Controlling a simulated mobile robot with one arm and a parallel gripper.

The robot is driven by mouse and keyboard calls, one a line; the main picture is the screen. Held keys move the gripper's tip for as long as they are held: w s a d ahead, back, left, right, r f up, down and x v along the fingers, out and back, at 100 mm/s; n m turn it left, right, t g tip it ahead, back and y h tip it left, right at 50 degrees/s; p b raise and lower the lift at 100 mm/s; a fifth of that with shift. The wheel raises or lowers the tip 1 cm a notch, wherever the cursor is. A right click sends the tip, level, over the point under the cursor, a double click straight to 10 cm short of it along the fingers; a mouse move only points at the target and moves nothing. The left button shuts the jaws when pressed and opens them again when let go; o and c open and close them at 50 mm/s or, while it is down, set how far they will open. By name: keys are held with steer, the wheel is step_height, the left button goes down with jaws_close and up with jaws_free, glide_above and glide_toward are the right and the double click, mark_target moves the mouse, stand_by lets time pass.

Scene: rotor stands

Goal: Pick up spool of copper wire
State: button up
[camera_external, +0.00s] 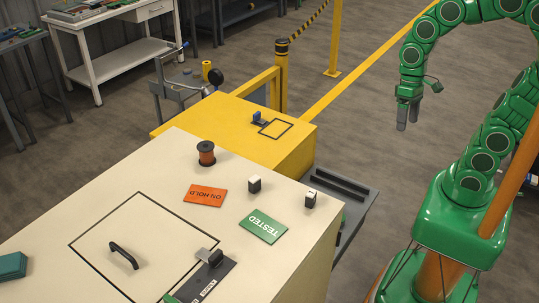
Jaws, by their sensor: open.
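The spool of copper wire (207,154) stands upright on the far part of the cream cabinet top, near its back edge. It has dark ends and copper-brown winding. My gripper (407,116) hangs from my green arm at the upper right, fingers pointing down. It is open and empty, over the floor to the right of the cabinet and well apart from the spool.
An orange ON HOLD sign (205,196), a green TESTED sign (263,226) and two small black-and-white blocks (254,184) lie near the spool. A yellow cabinet (235,124) stands behind.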

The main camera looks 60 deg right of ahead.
steer(key=w+a+r+m+y, duration=0.2)
steer(key=w+a+m+y, duration=0.2)
steer(key=w+a, duration=1)
steer(key=m+t+y, duration=0.4)
steer(key=m+y, duration=0.3)
steer(key=m, duration=0.7)
glide_toward(207, 145)
steer(key=x, duration=0.4)
steer(key=shift+s+a+f, duration=0.15)
steer(key=shift+a+f, duration=0.1)
steer(key=shift+f, duration=0.05)
steer(key=shift+w+r+x, duration=0.1)
steer(key=shift+x, duration=1.85)
steer(key=shift+w+r+x, duration=0.1)
steer(key=shift+x, duration=1.9)
steer(key=shift+c, duration=0.5)
steer(key=c, duration=1.2)
